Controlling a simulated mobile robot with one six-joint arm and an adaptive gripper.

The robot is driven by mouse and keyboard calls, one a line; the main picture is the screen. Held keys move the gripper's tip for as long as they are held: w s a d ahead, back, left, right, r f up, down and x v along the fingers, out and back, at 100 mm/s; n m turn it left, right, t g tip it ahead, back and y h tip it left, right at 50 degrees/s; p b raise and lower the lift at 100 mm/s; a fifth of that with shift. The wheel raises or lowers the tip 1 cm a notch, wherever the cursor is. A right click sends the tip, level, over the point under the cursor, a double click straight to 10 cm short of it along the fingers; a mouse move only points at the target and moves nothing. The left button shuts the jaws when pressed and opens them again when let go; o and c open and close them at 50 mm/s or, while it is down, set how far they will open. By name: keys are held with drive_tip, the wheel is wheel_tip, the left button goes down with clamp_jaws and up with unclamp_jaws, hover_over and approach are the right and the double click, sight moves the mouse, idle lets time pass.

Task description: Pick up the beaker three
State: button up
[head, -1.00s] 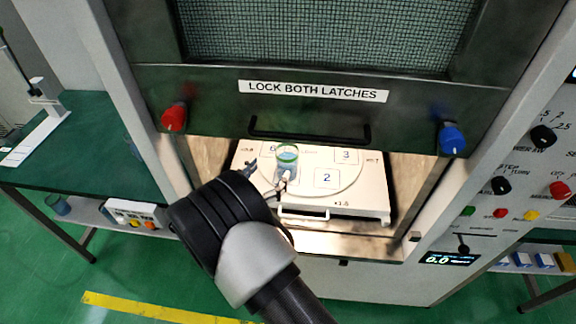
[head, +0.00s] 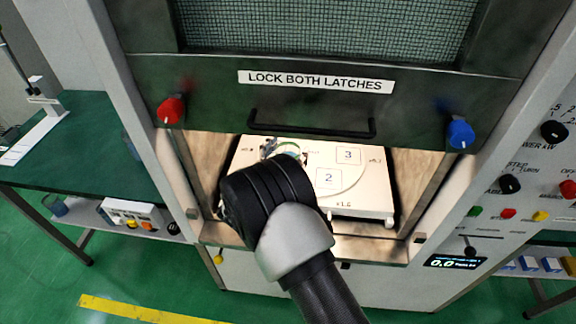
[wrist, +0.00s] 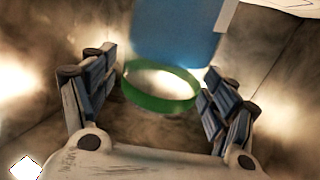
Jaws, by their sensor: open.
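A beaker with a green rim and blue contents (wrist: 175,35) lies ahead of my gripper (wrist: 160,72) in the wrist view. Its green rim lies between the two open fingers, with a gap to each finger. In the head view only a bit of the beaker (head: 289,147) shows above my black wrist; the rest is hidden. It stands on the white turntable (head: 345,185) inside the microwave chamber. My gripper (head: 268,148) mostly hides behind my wrist in the head view. I cannot read any number on the beaker.
The raised door (head: 330,110) with its black handle hangs over the chamber opening, close above my wrist. Chamber walls stand at both sides. Red (head: 171,110) and blue (head: 460,134) latch knobs flank the door. Turntable places 2 and 3 look empty.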

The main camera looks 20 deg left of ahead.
drive_tip(key=shift+c, duration=0.3)
drive_tip(key=c, duration=1.8)
drive_tip(key=shift+r, duration=0.1)
